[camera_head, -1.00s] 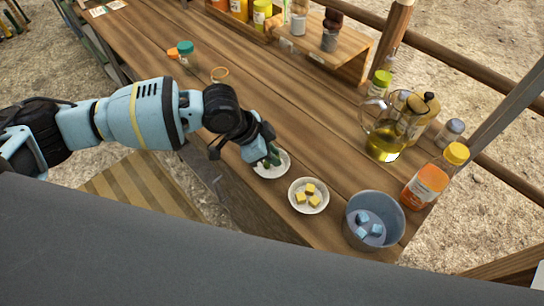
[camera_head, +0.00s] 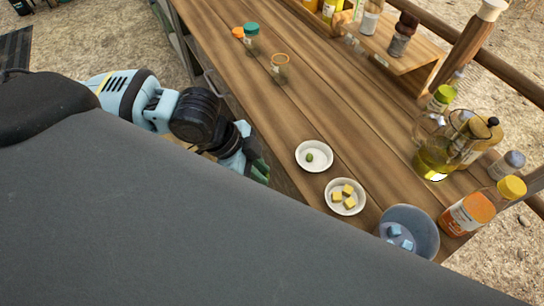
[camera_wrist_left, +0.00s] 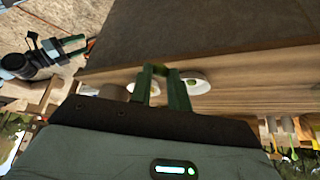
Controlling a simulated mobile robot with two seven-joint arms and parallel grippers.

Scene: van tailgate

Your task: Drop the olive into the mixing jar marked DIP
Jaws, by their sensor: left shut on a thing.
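My left gripper (camera_head: 256,170) is in front of the table's near edge, left of a white saucer (camera_head: 326,165). In the left wrist view its green fingers (camera_wrist_left: 161,72) are closed on a small green thing at their tips, which seems to be an olive. One green olive (camera_head: 310,158) lies in the saucer. An open clear jar (camera_head: 279,74) with an orange rim stands farther back on the table. A teal-lidded jar (camera_head: 251,40) stands behind it. I cannot read a DIP mark on either. What seems to be my right gripper (camera_wrist_left: 72,46) shows at the left wrist view's upper left.
A bowl of yellow cubes (camera_head: 338,204) and a grey-blue bucket with blue cubes (camera_head: 425,232) stand right of the saucer. A glass oil pot (camera_head: 434,160) and an orange-labelled bottle (camera_head: 470,212) stand at the right. The wooden table between saucer and jars is clear.

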